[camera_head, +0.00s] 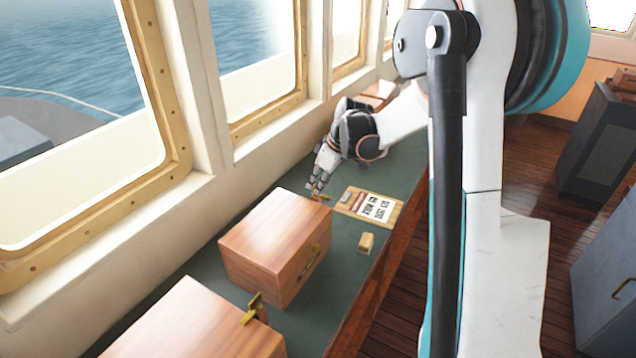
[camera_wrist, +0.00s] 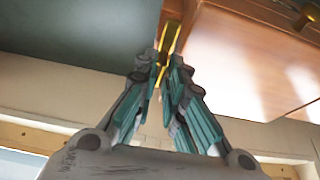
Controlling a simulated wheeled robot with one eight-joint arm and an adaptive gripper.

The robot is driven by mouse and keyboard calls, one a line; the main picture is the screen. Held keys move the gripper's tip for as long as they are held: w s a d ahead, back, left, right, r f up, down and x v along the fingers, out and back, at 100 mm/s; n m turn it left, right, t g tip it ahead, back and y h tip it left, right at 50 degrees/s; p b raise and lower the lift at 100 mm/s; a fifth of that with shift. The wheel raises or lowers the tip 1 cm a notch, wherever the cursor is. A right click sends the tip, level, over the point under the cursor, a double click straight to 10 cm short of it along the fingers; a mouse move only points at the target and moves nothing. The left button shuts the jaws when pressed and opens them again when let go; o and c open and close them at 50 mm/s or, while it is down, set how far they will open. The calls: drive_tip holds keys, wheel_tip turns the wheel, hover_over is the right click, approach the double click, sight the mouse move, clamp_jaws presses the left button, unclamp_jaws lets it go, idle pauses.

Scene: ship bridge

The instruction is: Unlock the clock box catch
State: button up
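A closed wooden box (camera_head: 275,235) stands on the green counter in the middle of the head view. A brass catch (camera_head: 321,197) shows at its far right corner. My gripper (camera_head: 317,188) reaches down to this catch from the far side. In the wrist view, my gripper's fingers (camera_wrist: 168,58) converge narrowly on the brass catch (camera_wrist: 167,42), which lies between their tips. The gripper appears shut on it. The box (camera_wrist: 235,65) fills the upper right of that view. The fingertips partly hide the catch.
A nearer wooden box (camera_head: 190,325) has a brass catch (camera_head: 252,308). A lettered board (camera_head: 372,207) and a small tan block (camera_head: 366,244) lie to the right of the middle box. The window wall (camera_head: 150,215) borders the counter on the left.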

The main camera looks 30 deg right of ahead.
drive_tip(key=shift+o, duration=0.2)
drive_tip(key=v, duration=1.2)
idle(0.4)
